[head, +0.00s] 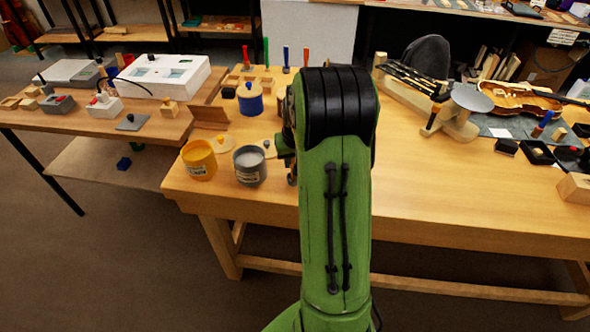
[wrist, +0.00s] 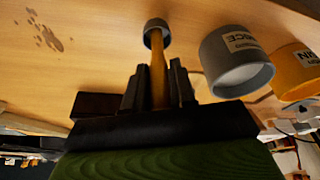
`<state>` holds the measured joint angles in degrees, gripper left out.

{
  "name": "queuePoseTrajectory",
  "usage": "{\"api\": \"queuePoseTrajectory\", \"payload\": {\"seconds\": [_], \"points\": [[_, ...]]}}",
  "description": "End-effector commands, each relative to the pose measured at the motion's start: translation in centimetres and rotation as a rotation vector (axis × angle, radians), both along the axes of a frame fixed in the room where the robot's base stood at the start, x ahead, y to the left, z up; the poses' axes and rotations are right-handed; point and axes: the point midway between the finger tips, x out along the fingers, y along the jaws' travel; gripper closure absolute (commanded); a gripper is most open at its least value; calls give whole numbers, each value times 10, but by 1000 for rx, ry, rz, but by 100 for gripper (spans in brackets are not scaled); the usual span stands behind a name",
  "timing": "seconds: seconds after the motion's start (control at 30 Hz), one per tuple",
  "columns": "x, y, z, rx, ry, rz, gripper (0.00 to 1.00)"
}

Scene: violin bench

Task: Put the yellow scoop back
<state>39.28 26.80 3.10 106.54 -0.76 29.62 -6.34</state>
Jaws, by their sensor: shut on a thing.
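My gripper (wrist: 158,88) is shut on the handle of a scoop (wrist: 158,62), seen in the wrist view. The scoop has a yellow-brown handle and a small grey cup-like head, which points away from my gripper. It shows over the bare bench top; I cannot tell how high it is. A grey labelled jar (wrist: 237,62) and a yellow labelled jar (wrist: 297,70) stand to the right of the scoop in the wrist view. In the head view the yellow jar (head: 199,161) and grey jar (head: 249,166) stand open near the bench's front left corner.
A blue jar (head: 250,99) stands farther back. A violin (head: 520,97) and small dark boxes lie at the right. The bench's front middle (head: 440,200) is clear. Brown spots (wrist: 46,35) mark the bench top.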

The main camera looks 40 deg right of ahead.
Motion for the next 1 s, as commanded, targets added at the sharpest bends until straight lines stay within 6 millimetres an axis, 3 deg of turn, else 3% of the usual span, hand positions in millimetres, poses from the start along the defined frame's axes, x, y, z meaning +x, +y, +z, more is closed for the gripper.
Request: {"api": "queuePoseTrajectory", "payload": {"seconds": [0.03,0.1,0.47,0.5,0.63,0.9,1.0], "points": [[0,0,-12,2,2,0,100],[0,0,-17,1,0,0,100],[0,0,-20,0,-1,1,100],[0,0,-19,1,0,1,69],[0,0,-19,1,0,1,49],[0,0,-18,1,0,1,49],[-1,1,-7,-2,-2,1,49]]}}
